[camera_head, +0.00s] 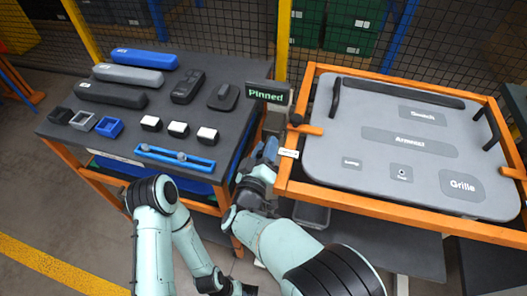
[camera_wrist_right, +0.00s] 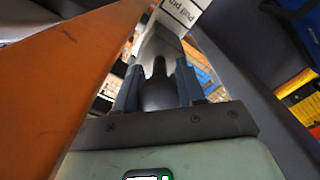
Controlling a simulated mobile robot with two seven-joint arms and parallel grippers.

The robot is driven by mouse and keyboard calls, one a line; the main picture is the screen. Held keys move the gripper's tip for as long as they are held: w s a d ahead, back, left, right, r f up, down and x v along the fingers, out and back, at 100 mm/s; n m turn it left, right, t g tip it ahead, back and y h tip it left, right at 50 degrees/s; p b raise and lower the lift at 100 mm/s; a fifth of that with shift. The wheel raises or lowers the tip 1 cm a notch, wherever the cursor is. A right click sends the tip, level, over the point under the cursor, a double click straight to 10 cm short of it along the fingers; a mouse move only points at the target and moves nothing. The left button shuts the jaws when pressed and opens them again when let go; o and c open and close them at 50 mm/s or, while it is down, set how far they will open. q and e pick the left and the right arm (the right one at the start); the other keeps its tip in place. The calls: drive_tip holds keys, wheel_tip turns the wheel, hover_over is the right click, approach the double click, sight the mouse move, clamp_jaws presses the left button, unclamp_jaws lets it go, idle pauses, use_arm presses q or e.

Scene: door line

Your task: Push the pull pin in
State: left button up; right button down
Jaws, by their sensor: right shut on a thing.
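My right gripper (camera_head: 268,150) is low beside the left post of the orange frame, next to the small white label (camera_head: 289,153). In the right wrist view its two fingers (camera_wrist_right: 158,88) are shut on a dark, rounded knob (camera_wrist_right: 158,92), which I take to be the pull pin. A white label reading "Pull pin" (camera_wrist_right: 182,10) is just beyond it. The pin's shaft and how deep it sits are hidden. A sign reading "Pinned" (camera_head: 267,92) stands above the gripper. My left arm hangs low; its dark end (camera_head: 236,288) is at the bottom edge, its fingers not clear.
A grey panel (camera_head: 340,110) lies in the orange frame (camera_head: 400,207), held by orange latches (camera_head: 307,130). On the left, a dark table (camera_head: 215,118) bears bars, blocks and a blue rail (camera_head: 175,158). The orange frame edge is close beside my right gripper.

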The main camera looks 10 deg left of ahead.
drive_tip(key=c, duration=1)
unclamp_jaws()
drive_tip(key=shift+w+r, duration=0.1)
drive_tip(key=shift+r, duration=0.1)
drive_tip(key=o, duration=0.3)
drive_tip(key=shift+w+f, duration=0.1)
drive_tip(key=s, duration=0.9)
drive_tip(key=s+p, duration=0.1)
drive_tip(key=s, duration=0.3)
drive_tip(key=shift+s+a, duration=0.25)
drive_tip(key=shift+a, duration=0.05)
